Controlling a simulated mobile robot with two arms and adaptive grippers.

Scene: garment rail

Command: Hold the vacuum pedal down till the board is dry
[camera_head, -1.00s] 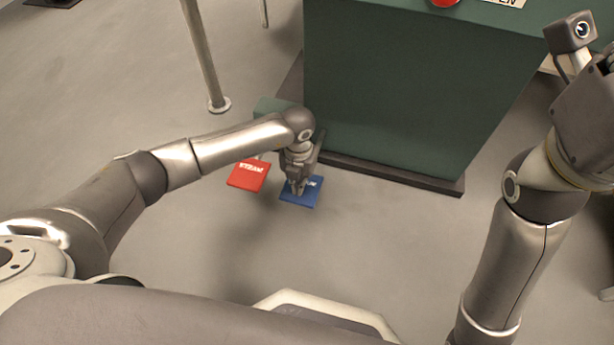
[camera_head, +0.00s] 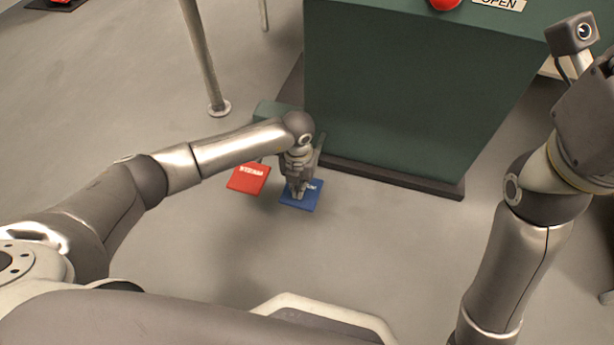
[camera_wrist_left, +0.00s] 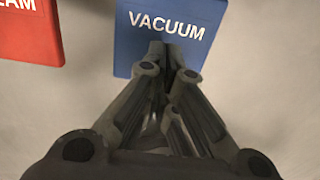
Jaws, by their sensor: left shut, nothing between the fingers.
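The blue vacuum pedal (camera_head: 307,202) lies low by the floor in front of the green cabinet. In the left wrist view the blue pedal (camera_wrist_left: 137,42) shows its white VACUUM label. My left gripper (camera_head: 297,195) points down at the pedal with its fingers shut and empty. In the left wrist view its fingertips (camera_wrist_left: 167,52) overlap the pedal's near edge, below the label. They look in contact with the pedal, but how far it is pressed I cannot tell. My right gripper is out of the head view; only the right arm shows. The board's surface is not in view.
A red pedal (camera_head: 248,178) lies just left of the blue one; it also shows in the left wrist view (camera_wrist_left: 30,35). The green cabinet (camera_head: 410,90) stands behind, with a red button (camera_head: 444,4) and an OPEN label (camera_head: 499,4) on top. A metal pole (camera_head: 203,60) stands left. Floor in front is clear.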

